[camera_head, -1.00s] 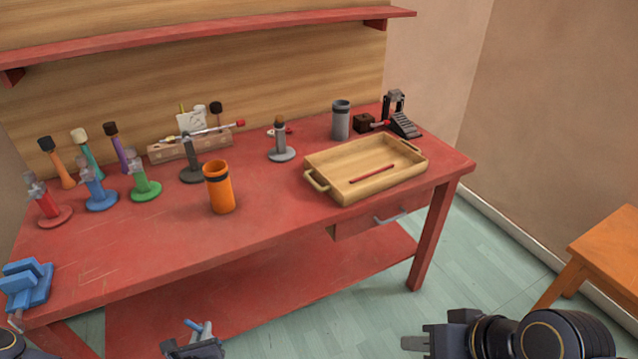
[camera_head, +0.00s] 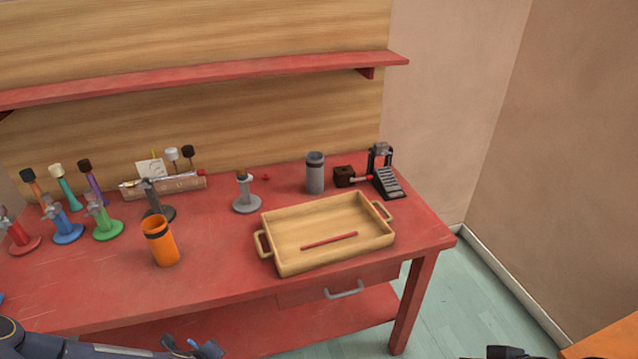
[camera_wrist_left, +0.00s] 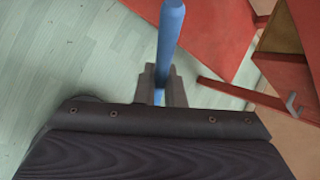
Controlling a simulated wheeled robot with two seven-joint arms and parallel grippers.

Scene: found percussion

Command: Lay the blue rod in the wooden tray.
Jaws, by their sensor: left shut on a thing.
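The blue rod (camera_wrist_left: 170,30) is in my left gripper (camera_wrist_left: 161,85), which is shut on it in the left wrist view; the rod sticks out beyond the fingers. In the head view my left gripper (camera_head: 193,347) is at the bottom edge, in front of the bench and to the left of the tray, with a little of the blue rod (camera_head: 168,342) showing. The wooden tray (camera_head: 272,269) sits on the red bench with a red rod (camera_head: 329,241) lying in it. My right gripper is only partly in view at the bottom right (camera_head: 505,352), and its fingers are unclear.
An orange cup (camera_head: 160,243) stands left of the tray. A grey stand (camera_head: 246,201), a grey cup (camera_head: 315,174) and a black pedal device (camera_head: 384,175) stand behind it. Several coloured stands are at the left. The red bench (camera_head: 216,286) is bare between orange cup and tray.

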